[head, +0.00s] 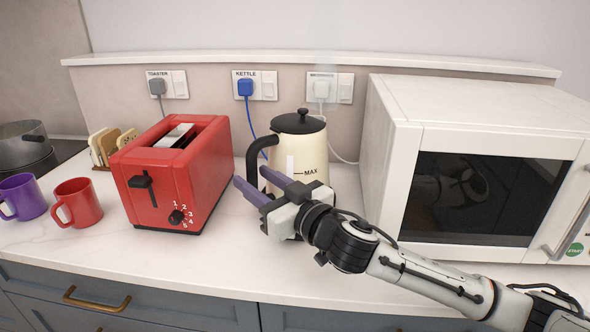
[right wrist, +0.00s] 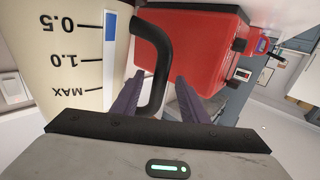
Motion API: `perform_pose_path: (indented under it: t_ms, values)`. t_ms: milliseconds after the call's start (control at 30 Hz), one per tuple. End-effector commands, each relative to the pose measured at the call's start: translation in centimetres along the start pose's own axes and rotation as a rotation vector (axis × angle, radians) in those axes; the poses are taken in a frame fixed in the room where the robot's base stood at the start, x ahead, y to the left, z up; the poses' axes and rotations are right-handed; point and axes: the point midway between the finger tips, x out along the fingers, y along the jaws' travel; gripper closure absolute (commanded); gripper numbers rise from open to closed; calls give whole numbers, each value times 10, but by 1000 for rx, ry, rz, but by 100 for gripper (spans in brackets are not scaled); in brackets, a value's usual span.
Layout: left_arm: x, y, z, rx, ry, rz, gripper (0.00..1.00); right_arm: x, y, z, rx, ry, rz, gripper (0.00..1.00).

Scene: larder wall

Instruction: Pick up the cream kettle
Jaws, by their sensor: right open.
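The cream kettle (head: 311,157) stands upright on the counter, with a black lid, a black handle (head: 257,160) on its left and a MAX mark. My right gripper (head: 250,176) is in front of the kettle, its two purple fingers apart and pointing at the handle side. In the right wrist view the handle (right wrist: 155,62) shows between the open fingers (right wrist: 157,88), with the kettle body (right wrist: 60,70) to the left. I cannot tell whether a finger touches the handle. The gripper hides the kettle's lower part in the head view. My left gripper is not in view.
A red toaster (head: 170,178) stands close on the left, a white microwave (head: 400,150) on the right. Red (head: 78,203) and purple (head: 24,197) mugs stand farther left. A blue plug (head: 245,88) sits in the KETTLE socket, its cord running down behind the kettle. The counter's front strip is clear.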

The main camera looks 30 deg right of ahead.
Motion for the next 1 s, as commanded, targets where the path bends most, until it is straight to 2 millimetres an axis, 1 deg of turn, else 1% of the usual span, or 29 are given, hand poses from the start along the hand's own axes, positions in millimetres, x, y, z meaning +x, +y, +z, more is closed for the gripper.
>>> perform_pose_path:
  t_ms: [33,133,400,633,667,1000]
  values:
    - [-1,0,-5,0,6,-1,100,8,0,-3,2,2,0,60]
    - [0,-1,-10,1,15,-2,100,17,0,-2,2,1,0,60]
    - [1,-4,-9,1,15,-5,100,19,0,0,2,0,-1,60]
    - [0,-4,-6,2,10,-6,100,19,0,0,1,0,0,99]
    - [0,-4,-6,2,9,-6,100,19,0,0,1,0,0,100]
    - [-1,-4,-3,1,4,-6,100,19,0,0,-2,0,0,100]
